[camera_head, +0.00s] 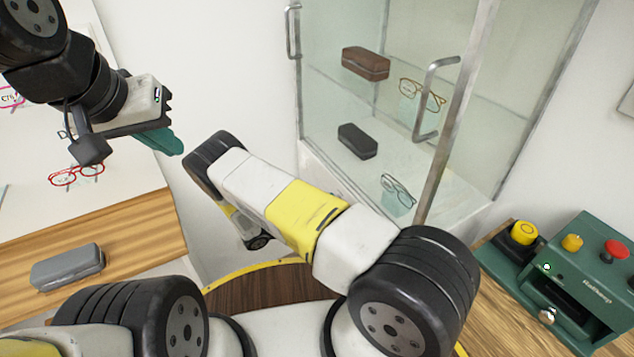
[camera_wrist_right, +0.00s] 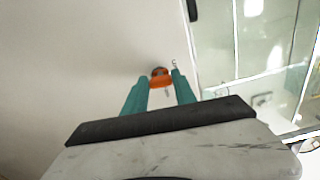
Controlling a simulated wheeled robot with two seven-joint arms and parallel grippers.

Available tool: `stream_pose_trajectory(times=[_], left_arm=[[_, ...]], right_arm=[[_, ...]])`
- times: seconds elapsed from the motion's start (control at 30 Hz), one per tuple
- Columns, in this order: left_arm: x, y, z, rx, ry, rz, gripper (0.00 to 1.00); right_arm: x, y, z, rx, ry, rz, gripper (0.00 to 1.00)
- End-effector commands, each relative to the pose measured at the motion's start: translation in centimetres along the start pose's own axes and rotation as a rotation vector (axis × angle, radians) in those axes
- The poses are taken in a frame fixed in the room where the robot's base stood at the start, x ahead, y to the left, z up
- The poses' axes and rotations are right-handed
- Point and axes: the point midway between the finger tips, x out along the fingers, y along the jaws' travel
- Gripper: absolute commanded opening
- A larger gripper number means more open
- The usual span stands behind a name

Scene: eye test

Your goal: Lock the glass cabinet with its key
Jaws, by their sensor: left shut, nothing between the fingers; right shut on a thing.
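The glass cabinet (camera_head: 440,165) stands at the back right of the head view, with metal frames and two bar handles. It also shows at the right of the wrist view (camera_wrist_right: 222,55). Its lock is not clear in either view. My right gripper (camera_wrist_right: 160,78) is shut on a small orange-headed piece (camera_wrist_right: 161,81), apparently the key, with a thin metal part showing. It is beside the cabinet, against a pale background. In the head view my right arm hides most of this hand. My left gripper (camera_head: 172,144) is shut and empty at the upper left, away from the cabinet.
Inside the cabinet are a brown case (camera_head: 366,63), a dark case (camera_head: 357,141) and two pairs of glasses. A grey case (camera_head: 67,268) lies on the wooden counter at left, below red glasses (camera_head: 76,175). A green button box (camera_head: 590,270) stands at right.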

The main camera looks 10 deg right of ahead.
Motion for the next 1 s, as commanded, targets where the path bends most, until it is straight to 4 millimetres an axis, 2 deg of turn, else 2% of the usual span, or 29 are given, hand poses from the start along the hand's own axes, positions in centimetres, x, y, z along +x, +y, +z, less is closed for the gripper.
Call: stream_pose_trajectory(times=[0.57,0.6,0.67,0.7,1.0], left_arm=[[0.0,0.0,0.0,0.0,0.0,0.0,0.0],[0.0,0.0,0.0,0.0,0.0,0.0,0.0],[0.0,0.0,0.0,0.0,0.0,0.0,0.0],[0.0,0.0,0.0,0.0,0.0,0.0,0.0],[0.0,0.0,0.0,0.0,0.0,0.0,0.0]], right_arm=[[-0.13,0.11,0.07,-0.027,-0.002,0.004,0.0],[-0.13,0.11,0.06,-0.027,-0.002,0.004,0.41],[-0.11,0.1,0.06,-0.027,-0.002,0.004,0.52],[-0.1,0.09,0.05,-0.027,-0.001,0.003,0.55],[-0.18,0.05,0.03,-0.027,-0.001,0.001,0.55]])
